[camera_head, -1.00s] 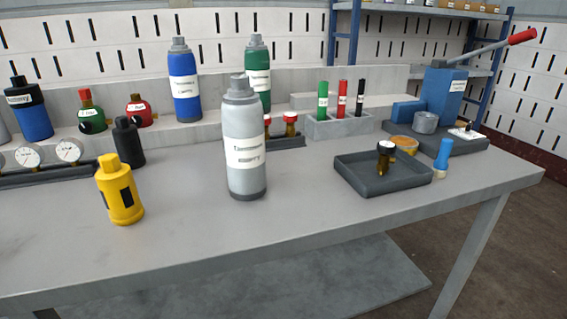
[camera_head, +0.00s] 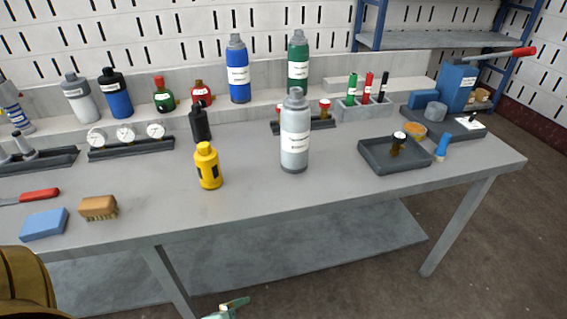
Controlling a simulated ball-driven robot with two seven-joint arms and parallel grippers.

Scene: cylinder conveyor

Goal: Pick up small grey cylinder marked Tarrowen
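A grey cylinder (camera_head: 295,140) with a white label and a grey cap stands upright near the middle of the bench. Its label is too small to read for certain. A smaller-looking grey cylinder (camera_head: 79,97) with a pale label stands on the raised back ledge at the left, beside a blue one; its label cannot be read either.
A yellow bottle (camera_head: 207,167) and a black bottle (camera_head: 199,122) stand left of the middle grey cylinder. A dark tray (camera_head: 412,163) lies to its right. A brush (camera_head: 98,208) and blue block (camera_head: 44,224) lie at front left. The bench front between is clear.

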